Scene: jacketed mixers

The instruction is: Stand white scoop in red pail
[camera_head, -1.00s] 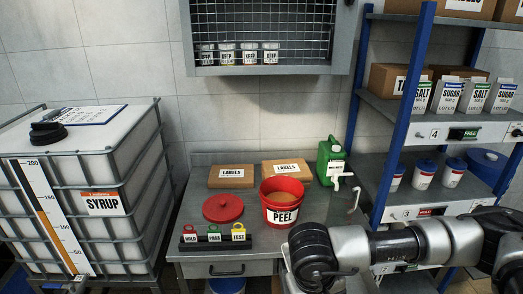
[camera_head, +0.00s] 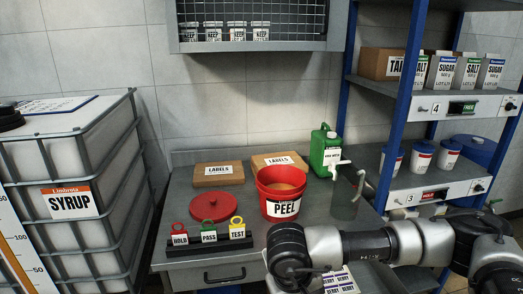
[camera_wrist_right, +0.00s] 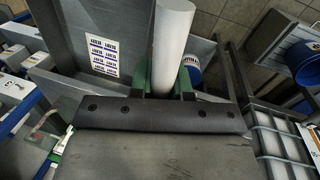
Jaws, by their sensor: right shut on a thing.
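The red pail (camera_head: 281,207), labelled PEEL, stands upright with its top open on the grey bench, with brownish contents inside. My right arm comes in from the right in front of the bench, its wrist just below the pail in the head view; the gripper's fingers are hidden there. In the right wrist view my right gripper (camera_wrist_right: 166,82) has green fingers shut on a white, round, smooth part, seemingly the white scoop (camera_wrist_right: 173,40). My left gripper is not in view.
A red lid (camera_head: 214,206) and a rack of HOLD, PASS and TEST tags (camera_head: 208,246) lie left of the pail. LABELS boxes (camera_head: 218,175) and a green canister (camera_head: 325,151) stand behind. A shelf (camera_head: 440,185) is right, a SYRUP tank (camera_head: 68,200) left.

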